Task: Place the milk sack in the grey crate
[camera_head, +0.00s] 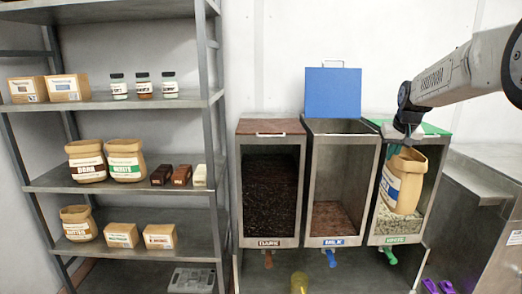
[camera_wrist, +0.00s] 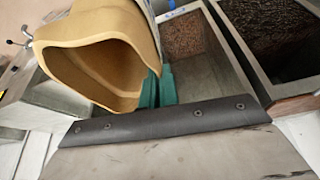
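The milk sack (camera_head: 402,184) is a tan, open-topped sack with a blue-lettered label, in front of the white bin at the right of the head view. My gripper (camera_head: 406,138) is shut on its upper rim and holds it up, slightly tilted. In the wrist view the sack's open mouth (camera_wrist: 95,65) faces the camera and looks empty. The teal fingers of my gripper (camera_wrist: 156,90) are at its rim. The grey crate (camera_head: 192,280) is low at the shelf's bottom, cut off by the picture's lower edge.
The milk bin (camera_head: 310,180) has its blue lid (camera_head: 333,92) raised and some brown contents. The dark bin (camera_head: 270,190) has its brown lid down. A shelf rack (camera_head: 125,188) with sacks, boxes and jars stands left.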

